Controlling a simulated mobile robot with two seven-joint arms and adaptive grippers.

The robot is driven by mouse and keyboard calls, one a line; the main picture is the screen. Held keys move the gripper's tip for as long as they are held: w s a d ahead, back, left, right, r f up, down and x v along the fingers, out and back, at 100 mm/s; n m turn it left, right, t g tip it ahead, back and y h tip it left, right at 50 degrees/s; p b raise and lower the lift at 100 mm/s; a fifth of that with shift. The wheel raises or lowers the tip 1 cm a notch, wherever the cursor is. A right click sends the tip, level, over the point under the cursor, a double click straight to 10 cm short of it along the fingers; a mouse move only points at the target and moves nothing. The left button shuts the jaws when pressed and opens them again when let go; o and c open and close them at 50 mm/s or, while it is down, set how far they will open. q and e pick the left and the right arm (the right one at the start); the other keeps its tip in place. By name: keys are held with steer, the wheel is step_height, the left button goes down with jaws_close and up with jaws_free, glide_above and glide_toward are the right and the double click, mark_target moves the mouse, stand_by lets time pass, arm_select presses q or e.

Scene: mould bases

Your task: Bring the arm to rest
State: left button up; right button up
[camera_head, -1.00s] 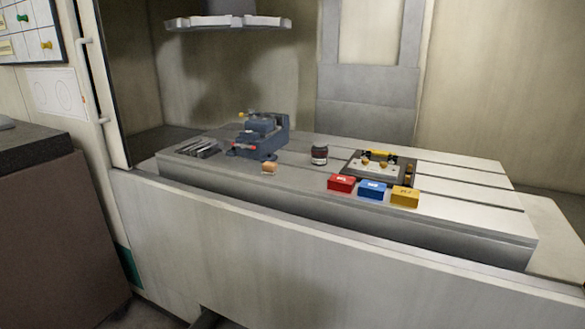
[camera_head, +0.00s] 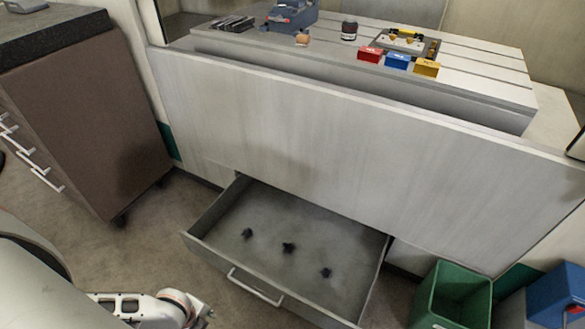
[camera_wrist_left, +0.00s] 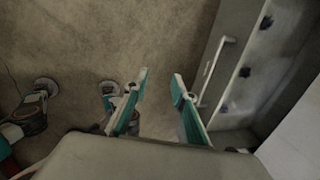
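My left arm (camera_head: 150,308) shows at the bottom left of the head view, in front of the cabinet and left of the open drawer. Its fingertips are not clear there. In the left wrist view my left gripper (camera_wrist_left: 161,80) has its two teal-edged fingers spread apart, with nothing between them and the floor beyond. The drawer (camera_head: 208,210) stands pulled out below the machine front, and its bar handle (camera_head: 255,288) is apart from the gripper. The drawer's handle (camera_wrist_left: 214,68) is right of the fingers in the left wrist view. My right gripper is not in view.
Three small dark pieces lie in the drawer, one a star-like knob (camera_head: 289,248). A brown cabinet (camera_head: 90,130) stands at the left. Red, blue and yellow boxes sit on the slotted table (camera_head: 480,88).

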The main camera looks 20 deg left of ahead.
arm_select(q)
steer(key=w+a+y, duration=0.1)
steer(key=a, duration=0.6)
steer(key=w+d+r+n+t+h, duration=0.2)
steer(key=w+d+r+n+t, duration=0.15)
steer(key=r, duration=0.45)
steer(key=w+d+r+n+t+h, duration=0.2)
steer(key=w+d+r+t+h, duration=0.15)
steer(key=r, duration=0.55)
steer(key=d+n+t+y, duration=0.1)
steer(key=d+n+y, duration=0.1)
steer(key=d+n, duration=1)
steer(key=s+d+r+m+p, duration=0.1)
steer(key=d+r+p, duration=0.3)
steer(key=p, duration=0.5)
steer(key=shift+s+d+r+m, duration=0.25)
steer(key=shift+r+m, duration=0.3)
steer(key=shift+m, duration=0.3)
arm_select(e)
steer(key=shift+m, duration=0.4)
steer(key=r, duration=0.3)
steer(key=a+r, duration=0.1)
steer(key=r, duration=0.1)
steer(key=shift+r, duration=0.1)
arm_select(q)
steer(key=shift+h, duration=0.25)
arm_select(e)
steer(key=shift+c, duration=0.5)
